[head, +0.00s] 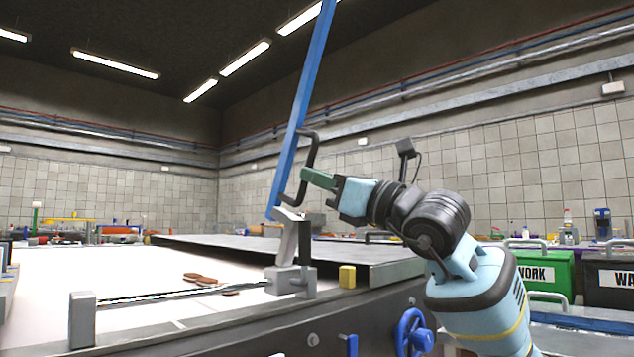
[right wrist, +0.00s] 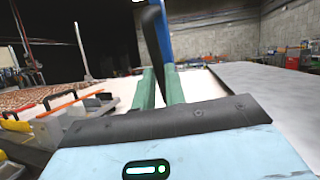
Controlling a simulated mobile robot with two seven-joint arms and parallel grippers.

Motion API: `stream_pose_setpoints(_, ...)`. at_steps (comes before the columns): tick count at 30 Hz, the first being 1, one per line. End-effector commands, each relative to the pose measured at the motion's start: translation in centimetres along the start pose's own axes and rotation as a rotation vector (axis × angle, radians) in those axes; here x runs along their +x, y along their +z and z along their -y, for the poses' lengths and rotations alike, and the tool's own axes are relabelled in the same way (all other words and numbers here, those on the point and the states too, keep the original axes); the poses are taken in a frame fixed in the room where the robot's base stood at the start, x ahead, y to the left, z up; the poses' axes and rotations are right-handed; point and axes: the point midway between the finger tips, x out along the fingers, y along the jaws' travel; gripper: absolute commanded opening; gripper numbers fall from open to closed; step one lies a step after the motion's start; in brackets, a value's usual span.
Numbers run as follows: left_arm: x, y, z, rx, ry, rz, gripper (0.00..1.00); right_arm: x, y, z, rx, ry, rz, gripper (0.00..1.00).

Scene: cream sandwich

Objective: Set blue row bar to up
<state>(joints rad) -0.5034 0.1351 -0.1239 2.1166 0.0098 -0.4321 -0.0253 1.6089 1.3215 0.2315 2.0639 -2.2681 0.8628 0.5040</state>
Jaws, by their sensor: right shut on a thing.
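The blue row bar (head: 300,95) rises steeply from a grey bracket (head: 291,255) at the table's edge, its top tilted to the right and out of the picture. A black handle (head: 315,152) is fixed to the bar's lower part. My right gripper (head: 306,176) is shut on this handle, its green fingers at the handle's side. In the right wrist view the green fingers (right wrist: 160,88) close around the dark handle (right wrist: 153,28), with the blue bar (right wrist: 166,42) just behind it. My left gripper is not in view.
The white table top (head: 150,285) lies below and left of the bar, with a brown object (head: 200,278) on it. A grey plate (head: 340,254) lies behind. A blue handwheel (head: 411,332), a green bin (head: 542,275) and a black bin (head: 608,283) stand to the right.

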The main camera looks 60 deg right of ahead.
Motion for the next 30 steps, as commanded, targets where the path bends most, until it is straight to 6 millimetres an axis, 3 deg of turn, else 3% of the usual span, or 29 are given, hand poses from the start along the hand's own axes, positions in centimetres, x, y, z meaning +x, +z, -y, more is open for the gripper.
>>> stream_pose_setpoints(5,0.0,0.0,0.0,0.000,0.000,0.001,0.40,-0.1,0.0,-0.2,-0.001,0.005,-0.001,0.00)
stream_pose_setpoints(6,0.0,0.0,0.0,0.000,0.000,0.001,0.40,-0.1,0.0,-0.2,-0.001,0.005,-0.001,0.15)
stream_pose_setpoints(11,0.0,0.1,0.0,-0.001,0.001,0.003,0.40,0.0,-0.1,-0.2,-0.001,0.004,-0.002,0.34)
stream_pose_setpoints(22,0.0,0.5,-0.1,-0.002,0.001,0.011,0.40,-0.3,-0.1,-0.1,0.000,0.003,-0.001,0.34)
stream_pose_setpoints(30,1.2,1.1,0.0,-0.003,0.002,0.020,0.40,-2.6,-0.4,-0.2,0.001,0.004,-0.003,0.34)
